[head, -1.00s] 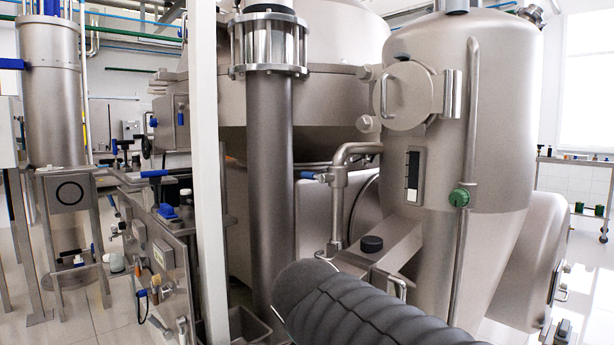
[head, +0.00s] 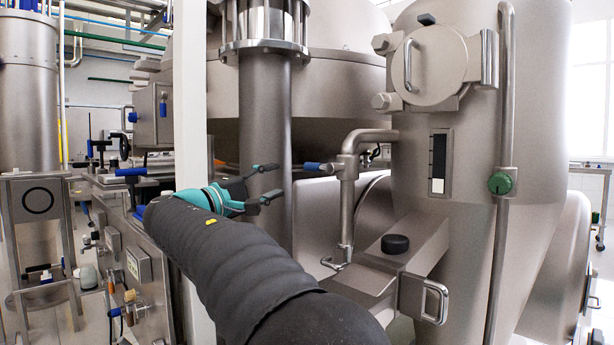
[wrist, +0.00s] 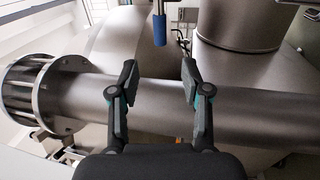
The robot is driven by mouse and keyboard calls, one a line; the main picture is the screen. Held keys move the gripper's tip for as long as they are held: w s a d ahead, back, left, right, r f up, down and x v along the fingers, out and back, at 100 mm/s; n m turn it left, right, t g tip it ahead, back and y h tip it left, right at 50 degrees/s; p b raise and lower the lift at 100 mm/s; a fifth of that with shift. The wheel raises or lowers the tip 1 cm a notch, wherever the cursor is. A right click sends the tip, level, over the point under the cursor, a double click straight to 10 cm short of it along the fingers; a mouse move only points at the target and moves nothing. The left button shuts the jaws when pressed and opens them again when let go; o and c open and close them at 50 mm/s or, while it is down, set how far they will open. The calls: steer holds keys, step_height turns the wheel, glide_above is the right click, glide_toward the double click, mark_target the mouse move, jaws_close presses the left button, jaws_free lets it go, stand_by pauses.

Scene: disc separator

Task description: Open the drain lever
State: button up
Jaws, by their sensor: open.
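A lever with a blue grip (head: 315,166) sticks out to the left from the top of a bent steel drain pipe (head: 347,205). The blue grip (wrist: 159,28) also shows at the top middle of the wrist view, pointing down. My gripper (head: 268,183) is open and empty, left of the lever in the head view and apart from it. In the wrist view my gripper's fingers (wrist: 160,76) are spread, with the blue grip above and roughly in line with the gap between them. No label confirms that this is the drain lever.
A thick vertical steel column (head: 265,130) stands close behind my gripper. A white post (head: 189,90) is left of it. The large separator vessel (head: 460,140) with a green knob (head: 500,183) fills the right. A black cap (head: 394,244) sits on a sloped steel duct below the lever.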

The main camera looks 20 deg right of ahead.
mark_target(310, 168)
steer(key=x, duration=1.3)
steer(key=shift+s+d, duration=0.15)
steer(key=shift+d, duration=0.05)
jaws_close()
